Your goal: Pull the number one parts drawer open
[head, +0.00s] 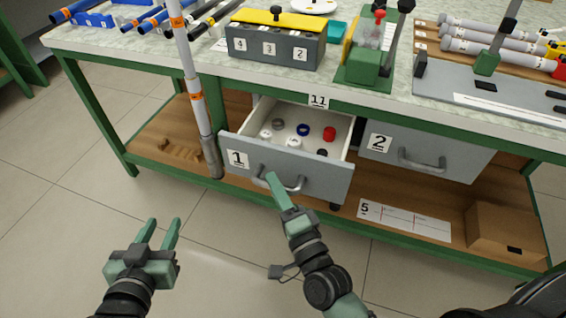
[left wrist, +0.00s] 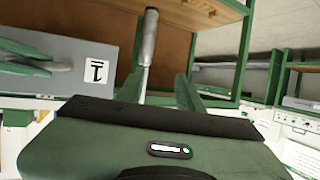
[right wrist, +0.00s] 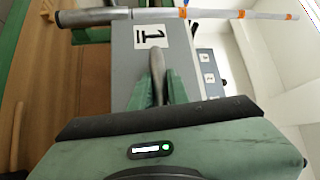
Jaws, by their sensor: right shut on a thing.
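The number one drawer (head: 325,180) stands pulled out from under the bench top, and its inside shows. Small round parts lie in it, among them a red one (head: 329,134), a blue one (head: 303,129) and white ones. My right gripper (head: 272,182) is shut on the drawer's grey bar handle (head: 296,184); the handle also shows between the fingers in the right wrist view (right wrist: 156,62). My left gripper (head: 163,234) is open and empty, held in front of the bench over the floor. The number 1 label also shows in the left wrist view (left wrist: 96,71).
A closed drawer marked 2 (head: 428,150) is to the right. A tall pole with orange bands (head: 190,70) stands by the drawer's left side. A cardboard box (head: 502,232) sits on the lower shelf (head: 460,250). The floor (head: 60,190) at left is clear.

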